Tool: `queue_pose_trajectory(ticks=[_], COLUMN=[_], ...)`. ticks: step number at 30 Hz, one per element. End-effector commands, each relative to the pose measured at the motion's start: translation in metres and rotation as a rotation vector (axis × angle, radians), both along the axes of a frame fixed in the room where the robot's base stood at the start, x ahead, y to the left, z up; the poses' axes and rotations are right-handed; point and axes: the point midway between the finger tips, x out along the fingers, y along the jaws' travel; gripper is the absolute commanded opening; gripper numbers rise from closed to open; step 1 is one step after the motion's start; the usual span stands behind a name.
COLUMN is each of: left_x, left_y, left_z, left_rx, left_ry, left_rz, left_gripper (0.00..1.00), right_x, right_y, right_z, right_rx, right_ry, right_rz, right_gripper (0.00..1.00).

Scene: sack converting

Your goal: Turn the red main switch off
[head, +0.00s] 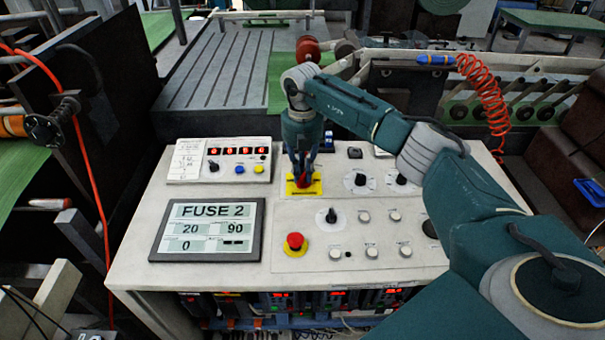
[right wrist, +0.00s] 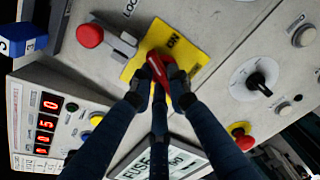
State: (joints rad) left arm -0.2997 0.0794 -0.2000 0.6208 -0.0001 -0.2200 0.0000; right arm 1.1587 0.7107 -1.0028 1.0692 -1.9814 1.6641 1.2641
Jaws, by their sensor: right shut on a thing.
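The red main switch (head: 303,182) is a red handle on a yellow plate (head: 315,189) on the sloped control panel. In the right wrist view the red handle (right wrist: 157,68) stands between my fingers, with the word ON on the yellow plate (right wrist: 190,52) near its upper end. My right gripper (head: 302,172) comes down from above and is shut on the red handle; its fingers also show in the right wrist view (right wrist: 160,84). The fingers hide part of the handle and the lower plate. My left gripper is in neither view.
A red mushroom button (head: 295,241) sits below the switch. Black rotary knobs (head: 331,215) and several pale buttons (head: 366,216) lie close to the right. A FUSE 2 screen (head: 208,229) and a box with red digits (head: 219,160) are to the left.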

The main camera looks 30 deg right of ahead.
Motion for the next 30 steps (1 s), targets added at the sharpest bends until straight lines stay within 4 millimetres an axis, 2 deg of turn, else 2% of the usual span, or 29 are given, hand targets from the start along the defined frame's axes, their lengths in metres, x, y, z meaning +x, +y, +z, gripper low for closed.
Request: queue_pose_trajectory(ticks=[30], left_x=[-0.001], left_y=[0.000], left_z=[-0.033], left_rx=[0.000], left_ry=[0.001], left_rz=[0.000], left_gripper=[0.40], right_x=[-0.004], right_y=[0.003], right_z=[0.000], right_rx=[0.001], right_ry=[-0.001], right_rz=[0.954], right_gripper=[0.00])
